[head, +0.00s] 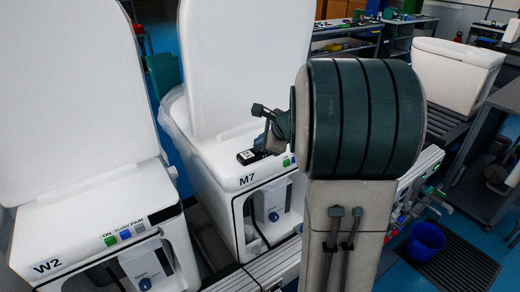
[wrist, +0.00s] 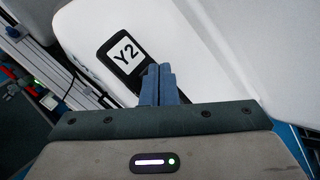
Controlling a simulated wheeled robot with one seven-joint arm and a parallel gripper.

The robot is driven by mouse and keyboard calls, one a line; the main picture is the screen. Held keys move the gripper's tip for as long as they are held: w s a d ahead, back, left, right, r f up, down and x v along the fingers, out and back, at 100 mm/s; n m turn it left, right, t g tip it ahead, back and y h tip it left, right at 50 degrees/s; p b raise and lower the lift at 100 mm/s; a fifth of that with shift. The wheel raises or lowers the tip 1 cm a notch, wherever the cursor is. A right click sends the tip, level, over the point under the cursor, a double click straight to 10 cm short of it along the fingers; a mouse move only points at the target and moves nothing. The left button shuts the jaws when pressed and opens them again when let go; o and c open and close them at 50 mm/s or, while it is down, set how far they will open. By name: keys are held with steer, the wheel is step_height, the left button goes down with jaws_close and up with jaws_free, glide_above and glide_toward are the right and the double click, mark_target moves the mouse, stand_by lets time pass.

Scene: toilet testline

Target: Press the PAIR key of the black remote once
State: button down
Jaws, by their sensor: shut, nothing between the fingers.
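The black remote (head: 246,158) lies on the white top of the toilet unit marked M7, with a white label. In the wrist view the remote (wrist: 110,62) shows its label, Y2, at the far end. Its near part is hidden behind my fingers, and no PAIR key on it can be made out. My gripper (wrist: 158,70) is shut and empty, its blue-grey fingertips over or at the remote's near end. I cannot tell whether they touch it. In the head view my gripper (head: 264,148) is small and dark beside the remote's right end, partly hidden by my arm.
The M7 unit (head: 226,172) has a raised white lid (head: 240,60) behind the remote. A second unit, W2 (head: 85,228), stands at left with ON and PAIR marks on its panel. A blue bucket (head: 426,240) stands on the floor at right.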

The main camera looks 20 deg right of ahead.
mark_target(260, 152)
steer(key=shift+s+a+f, duration=0.15)
steer(key=shift+a+f, duration=0.05)
steer(key=shift+a, duration=0.05)
stand_by(0.4)
steer(key=shift+d, duration=0.1)
steer(key=shift+r, duration=0.1)
steer(key=shift+d+r+p, duration=0.1)
steer(key=shift+r+p, duration=0.35)
steer(key=shift+r, duration=0.25)
step_height(260, 152, up, 5)
steer(key=p, duration=0.4)
stand_by(0.7)
